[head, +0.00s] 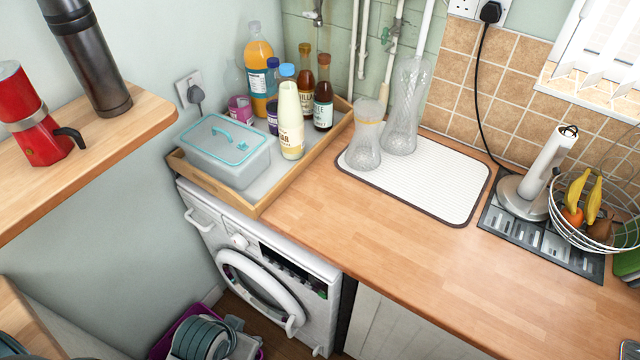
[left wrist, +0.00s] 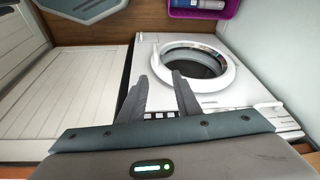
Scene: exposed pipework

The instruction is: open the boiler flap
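I cannot make out a boiler or its flap in either view. My left gripper (left wrist: 166,66) shows in the left wrist view, its two dark fingers apart with nothing between them. Behind the fingers is the front of a white washing machine (left wrist: 215,98), and the fingers look clear of it. I cannot clearly see the left gripper in the head view. My right gripper is in neither view.
The washing machine (head: 215,238) stands under the wooden worktop (head: 400,255). A tray (head: 262,205) of bottles, a white drying mat (head: 440,185) with glassware, and a fruit basket (head: 622,235) occupy the worktop. A shelf (head: 100,140) juts out at left. The worktop's front is clear.

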